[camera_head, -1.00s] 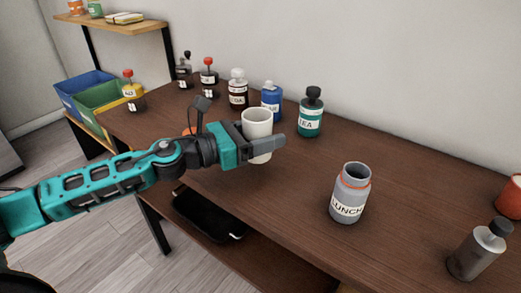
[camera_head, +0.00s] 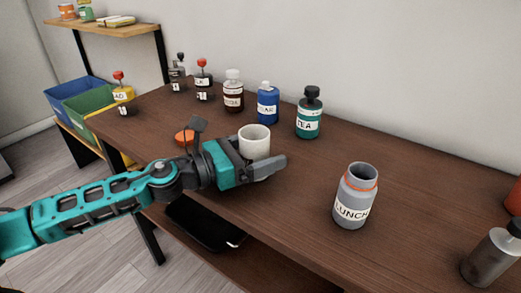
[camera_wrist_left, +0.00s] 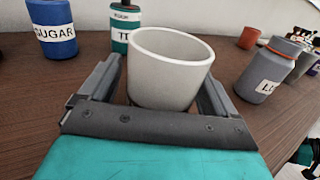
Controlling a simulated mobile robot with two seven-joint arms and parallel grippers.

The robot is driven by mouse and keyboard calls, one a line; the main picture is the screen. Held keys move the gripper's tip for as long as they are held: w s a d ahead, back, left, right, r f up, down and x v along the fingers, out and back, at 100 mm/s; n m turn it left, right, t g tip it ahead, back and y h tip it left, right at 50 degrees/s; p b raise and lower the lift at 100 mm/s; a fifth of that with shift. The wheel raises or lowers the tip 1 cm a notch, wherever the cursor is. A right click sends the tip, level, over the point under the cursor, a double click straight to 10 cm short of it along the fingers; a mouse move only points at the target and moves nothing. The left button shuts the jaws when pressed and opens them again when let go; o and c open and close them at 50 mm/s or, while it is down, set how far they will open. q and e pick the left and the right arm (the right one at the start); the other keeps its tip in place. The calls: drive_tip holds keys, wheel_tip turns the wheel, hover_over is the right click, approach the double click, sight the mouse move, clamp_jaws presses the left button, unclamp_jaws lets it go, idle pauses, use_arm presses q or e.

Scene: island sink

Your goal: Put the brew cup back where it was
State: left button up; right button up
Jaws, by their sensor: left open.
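The brew cup is a plain off-white cup (camera_head: 255,138) standing upright at the table's front part. In the left wrist view the cup (camera_wrist_left: 168,75) is between the two fingers of my left gripper. My left gripper (camera_head: 266,165) is open, with a finger on either side of the cup and a visible gap at the left finger. The near finger hides the cup's lower part in the head view. The cup appears to rest on the table; its base is hidden in the left wrist view.
A blue sugar bottle (camera_head: 268,104) and a green tea bottle (camera_head: 309,117) stand behind the cup. A grey lunch jar (camera_head: 355,200) stands to the right. An orange lid (camera_head: 185,137) lies left of the cup.

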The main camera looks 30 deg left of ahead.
use_arm(q)
drive_tip(key=shift+r+p, duration=0.3)
drive_tip(key=shift+s+a+f, duration=0.15)
drive_tip(key=shift+s+f, duration=0.05)
drive_tip(key=shift+f, duration=0.05)
drive_tip(key=shift+b+v, duration=0.65)
drive_tip(key=shift+v, duration=0.55)
drive_tip(key=v, duration=0.8)
drive_tip(key=shift+s+a+r, duration=0.1)
drive_tip(key=shift+s+a, duration=0.1)
drive_tip(key=shift+s, duration=0.1)
drive_tip(key=shift+s+a, duration=0.1)
drive_tip(key=shift+s, duration=0.1)
